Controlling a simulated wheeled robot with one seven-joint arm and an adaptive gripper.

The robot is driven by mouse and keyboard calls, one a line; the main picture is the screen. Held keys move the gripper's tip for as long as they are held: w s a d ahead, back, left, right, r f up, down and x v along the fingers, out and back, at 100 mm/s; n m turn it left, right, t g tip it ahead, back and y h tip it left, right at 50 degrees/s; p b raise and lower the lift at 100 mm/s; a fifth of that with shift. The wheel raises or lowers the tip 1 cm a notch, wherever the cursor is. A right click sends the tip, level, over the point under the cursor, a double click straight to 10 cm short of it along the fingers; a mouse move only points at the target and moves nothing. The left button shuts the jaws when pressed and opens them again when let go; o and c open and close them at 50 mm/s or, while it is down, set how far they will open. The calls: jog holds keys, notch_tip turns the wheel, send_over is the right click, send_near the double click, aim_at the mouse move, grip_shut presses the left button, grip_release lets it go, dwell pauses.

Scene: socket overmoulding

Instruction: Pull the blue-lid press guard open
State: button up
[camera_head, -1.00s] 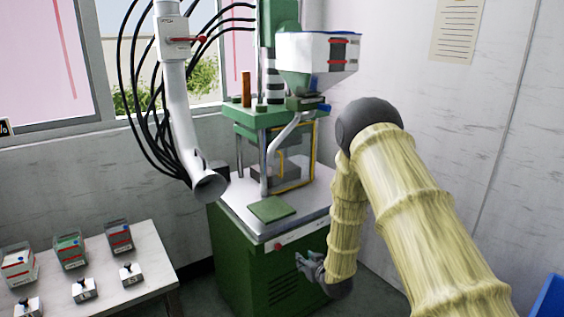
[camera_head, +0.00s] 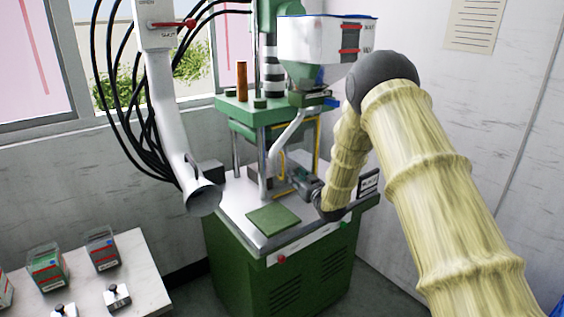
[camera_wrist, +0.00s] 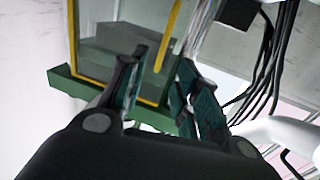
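The press (camera_head: 250,108) is green, with a white hopper (camera_head: 322,45) on it that has a blue rim on top. Its guard (camera_head: 317,142) is a clear panel in a yellow frame, partly hidden by my arm in the head view. The guard fills the upper left of the wrist view (camera_wrist: 104,40) and looks shut. A yellow bar (camera_wrist: 168,38) stands upright on it. My gripper (camera_head: 297,184) is low in front of the guard. In the wrist view its fingers (camera_wrist: 157,68) are apart, with the bar's lower end between their tips; contact cannot be told.
A green plate (camera_head: 273,220) lies on the press table in front. A white pipe (camera_head: 180,130) with black hoses hangs to the left. A side table (camera_head: 150,292) with small bins stands at lower left. The wall is close on the right.

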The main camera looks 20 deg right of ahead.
jog(key=w+a+p, duration=0.2)
jog(key=w+p, duration=0.1)
jog(key=w, duration=0.7)
jog(key=shift+w+r, duration=0.15)
grip_shut()
